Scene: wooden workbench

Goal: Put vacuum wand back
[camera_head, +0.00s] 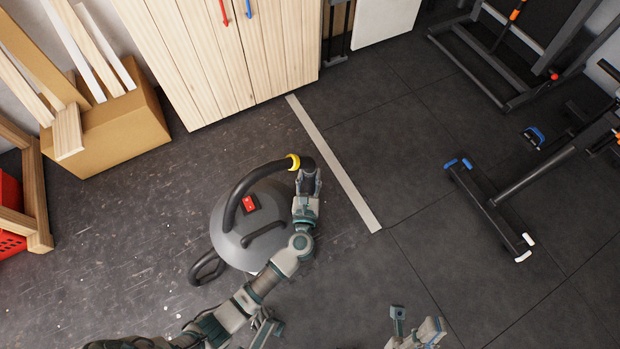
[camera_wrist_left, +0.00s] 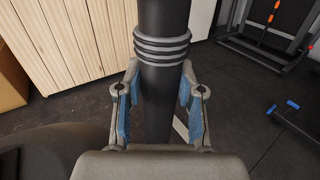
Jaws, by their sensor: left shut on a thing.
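The vacuum wand (camera_wrist_left: 163,80) is a thick black tube with grey rings, standing upright between the fingers in the left wrist view. My left gripper (camera_head: 308,182) is shut on it, with blue pads on either side of the tube. In the head view the wand is seen nearly end-on and its lower part is hidden. A black hose (camera_head: 240,190) with a yellow ring (camera_head: 293,162) curves from it over the grey round vacuum body (camera_head: 228,246), which has a red switch (camera_head: 249,203). My right gripper (camera_head: 417,322) is low in the head view, empty, its fingers apart.
A wooden cabinet (camera_head: 220,60) stands behind the vacuum. A cardboard box (camera_head: 115,140) with planks is at the upper left, a red crate (camera_head: 8,215) at the left edge. A pale floor strip (camera_head: 335,165) and black gym equipment (camera_head: 490,215) lie to the right. Dark floor between is clear.

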